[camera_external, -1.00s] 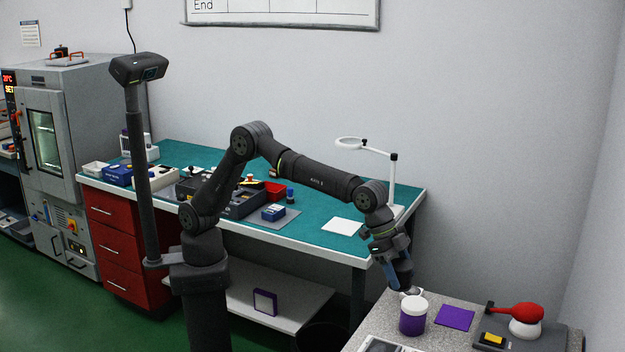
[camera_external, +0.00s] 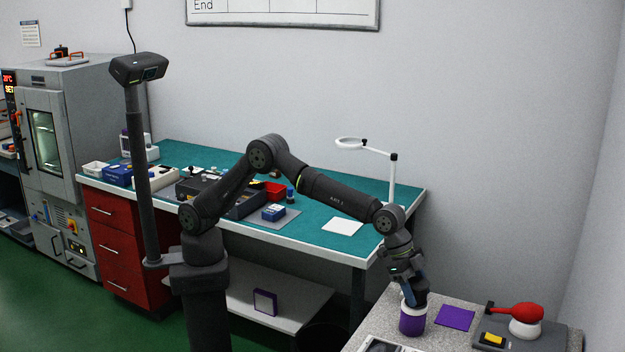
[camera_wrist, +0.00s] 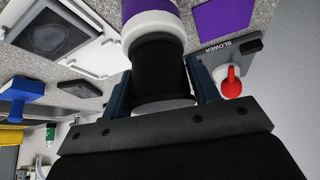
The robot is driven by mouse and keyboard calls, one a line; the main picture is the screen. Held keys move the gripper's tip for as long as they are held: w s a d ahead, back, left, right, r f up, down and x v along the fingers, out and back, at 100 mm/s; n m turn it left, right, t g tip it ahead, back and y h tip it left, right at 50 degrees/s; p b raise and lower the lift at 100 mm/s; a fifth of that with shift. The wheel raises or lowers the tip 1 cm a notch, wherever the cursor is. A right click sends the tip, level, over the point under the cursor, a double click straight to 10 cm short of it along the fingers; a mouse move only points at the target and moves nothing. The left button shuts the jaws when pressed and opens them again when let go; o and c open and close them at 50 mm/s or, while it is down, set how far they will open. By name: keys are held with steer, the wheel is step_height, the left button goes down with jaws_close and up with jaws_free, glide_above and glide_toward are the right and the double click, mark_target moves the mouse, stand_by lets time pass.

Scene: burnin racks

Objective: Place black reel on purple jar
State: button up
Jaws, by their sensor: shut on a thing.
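The purple jar (camera_external: 412,322) with a white lid stands upright on the speckled counter at the lower right of the external view. It also shows at the top of the wrist view (camera_wrist: 150,10). My gripper (camera_external: 414,300) is at the jar's top and covers much of the lid. In the wrist view my gripper (camera_wrist: 160,95) is shut on the black reel (camera_wrist: 158,72), a black cylinder with a pale end towards my palm. The reel's far end meets the white lid in the picture; I cannot tell if they touch. The reel is not distinguishable in the external view.
A purple square (camera_external: 455,317) lies on the counter right of the jar. A grey board labelled BLOWER holds a red and white blower (camera_external: 525,318). A framed panel (camera_external: 385,345) lies at the counter's front. The teal bench (camera_external: 300,235) with trays is behind.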

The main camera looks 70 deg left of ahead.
steer(key=shift+f, duration=0.1)
steer(key=o, duration=1.2)
steer(key=shift+s+a+r, duration=0.1)
steer(key=shift+a+r, duration=0.05)
steer(key=shift+r, duration=0.3)
steer(key=v, duration=1.1)
steer(key=shift+s+r, duration=0.1)
